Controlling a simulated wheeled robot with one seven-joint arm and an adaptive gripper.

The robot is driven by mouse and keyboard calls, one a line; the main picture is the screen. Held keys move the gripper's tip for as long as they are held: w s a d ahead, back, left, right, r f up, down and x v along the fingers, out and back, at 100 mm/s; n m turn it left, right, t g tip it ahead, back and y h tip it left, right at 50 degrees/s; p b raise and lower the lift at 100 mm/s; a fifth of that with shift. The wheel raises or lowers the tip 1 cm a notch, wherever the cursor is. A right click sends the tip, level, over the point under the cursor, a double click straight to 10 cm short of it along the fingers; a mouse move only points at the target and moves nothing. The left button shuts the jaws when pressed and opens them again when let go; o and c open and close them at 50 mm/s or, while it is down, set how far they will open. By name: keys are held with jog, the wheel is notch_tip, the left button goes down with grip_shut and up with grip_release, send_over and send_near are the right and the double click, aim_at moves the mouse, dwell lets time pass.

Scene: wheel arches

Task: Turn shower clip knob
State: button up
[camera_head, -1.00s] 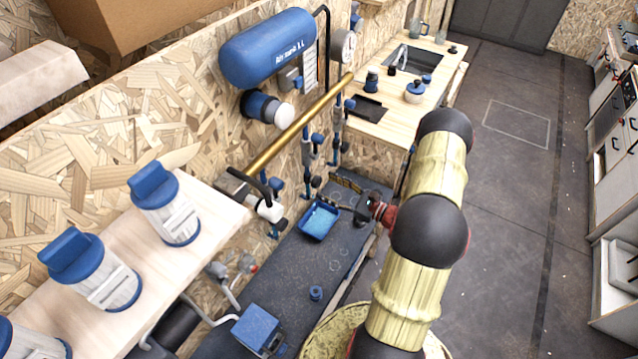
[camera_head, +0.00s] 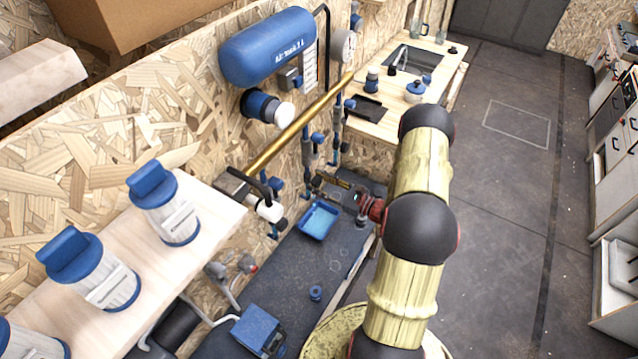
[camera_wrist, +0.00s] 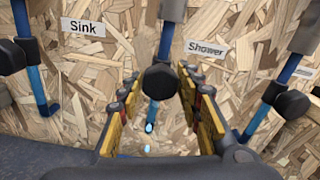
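The black shower knob (camera_wrist: 160,82) sits on a blue pipe fitting (camera_wrist: 153,112) in the wrist view, just left of the white "Shower" label (camera_wrist: 207,49). My gripper (camera_wrist: 158,76) is open, with one yellow-and-black finger on each side of the knob. Visible gaps separate the fingers from the knob in this view; its depth between them is hard to judge. In the head view my gripper (camera_head: 336,181) reaches left from my arm toward the wall pipes, small and partly hidden. Two small light-blue drops (camera_wrist: 149,127) show below the fitting.
A brass pipe (camera_head: 298,125) runs along the chipboard wall. A blue tray (camera_head: 319,220) lies on the dark bench (camera_head: 275,260) below.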

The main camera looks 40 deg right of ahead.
jog(key=c, duration=0.6)
jog(key=shift+m, duration=0.3)
jog(key=m+p, duration=0.2)
jog(key=m, duration=0.3)
jog(key=shift+r, duration=0.1)
jog(key=m+p, duration=0.2)
jog(key=m, duration=0.3)
jog(key=shift+m, duration=0.3)
jog(key=m+p, duration=0.2)
jog(key=m, duration=0.4)
jog(key=m+p, duration=0.1)
jog(key=m, duration=0.5)
jog(key=shift+m, duration=0.3)
